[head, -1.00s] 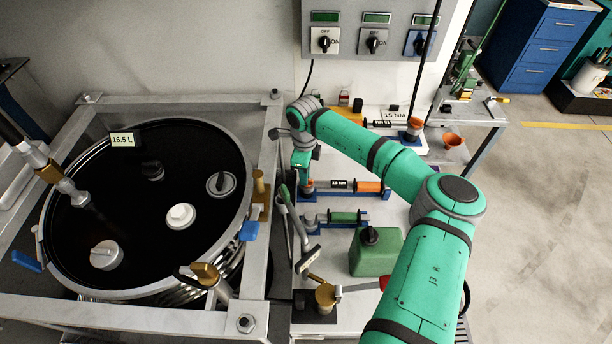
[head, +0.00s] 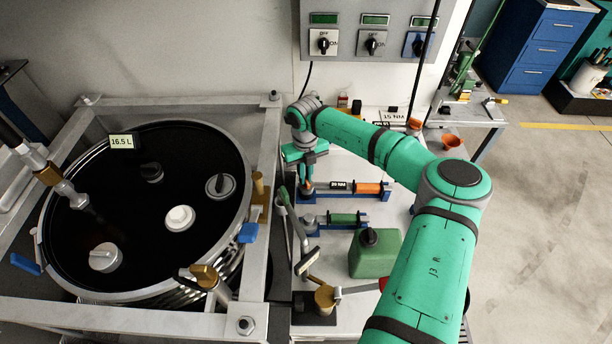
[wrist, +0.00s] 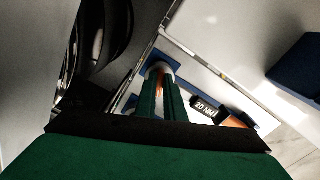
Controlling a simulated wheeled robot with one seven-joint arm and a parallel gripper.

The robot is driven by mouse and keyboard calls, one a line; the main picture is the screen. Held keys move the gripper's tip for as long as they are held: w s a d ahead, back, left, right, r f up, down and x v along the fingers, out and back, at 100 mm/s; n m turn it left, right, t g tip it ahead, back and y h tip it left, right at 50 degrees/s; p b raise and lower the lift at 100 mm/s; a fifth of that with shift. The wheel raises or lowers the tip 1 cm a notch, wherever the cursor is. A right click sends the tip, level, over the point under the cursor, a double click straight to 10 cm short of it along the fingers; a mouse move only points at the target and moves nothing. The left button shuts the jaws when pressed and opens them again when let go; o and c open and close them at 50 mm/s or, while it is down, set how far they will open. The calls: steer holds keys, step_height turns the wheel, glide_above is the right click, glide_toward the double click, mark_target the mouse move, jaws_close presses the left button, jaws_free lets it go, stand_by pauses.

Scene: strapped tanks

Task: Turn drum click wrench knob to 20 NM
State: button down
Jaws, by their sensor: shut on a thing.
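A click wrench with an orange handle (head: 367,188) lies on a blue stand on the bench. Its label reads 20 NM in the head view (head: 339,185) and in the wrist view (wrist: 204,110). My gripper (head: 307,184) is at the wrench's left end. In the wrist view its two fingers (wrist: 160,90) are shut on the knob (wrist: 159,68), with a pale round top and some orange showing between the fingers. The fingers and wrist hide most of the knob.
A second wrench with a green handle (head: 343,218) lies in front, and a green can (head: 375,253) stands nearer. Another label reads 15 NM (head: 393,115) behind. The large black-topped drum (head: 125,215) in its grey frame stands close at the left.

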steer(key=shift+w+m, duration=0.2)
steer(key=shift+m, duration=1)
steer(key=shift+d, duration=0.1)
steer(key=shift+s+d+m, duration=0.1)
steer(key=shift+d+m, duration=0.2)
steer(key=shift+s+a, duration=0.1)
steer(key=shift+a, duration=0.4)
steer(key=c, duration=1.9)
jaws_free()
steer(key=shift+o, duration=0.3)
steer(key=shift+d, duration=0.2)
step_height(320, 180, up, 11)
